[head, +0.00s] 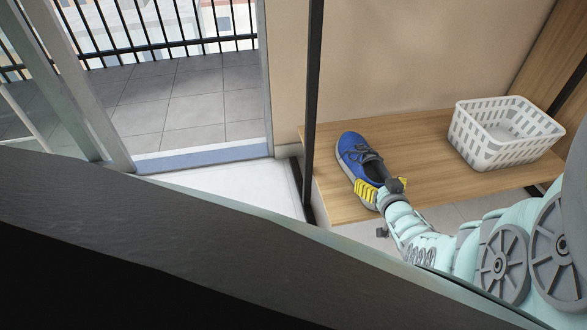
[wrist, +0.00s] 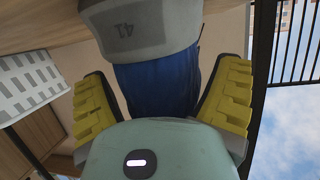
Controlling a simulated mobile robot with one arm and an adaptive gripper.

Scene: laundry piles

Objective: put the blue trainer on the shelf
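The blue trainer (head: 357,150) lies on the wooden shelf board (head: 440,185), near its left end, toe toward the wall and grey sole down. My gripper (head: 368,189) is at its heel, with yellow finger pads. In the wrist view, the trainer's blue heel (wrist: 155,90) and grey sole marked 41 (wrist: 140,28) show between my two fingers (wrist: 163,68). The fingers are spread, one on each side, with small gaps visible between them and the trainer. The toe is hidden in the wrist view.
A white plastic basket (head: 505,135) stands on the board to the right of the trainer. A black upright post (head: 313,100) rises at the board's left end. A dark slanted surface (head: 200,240) fills the front. Bare board lies between trainer and basket.

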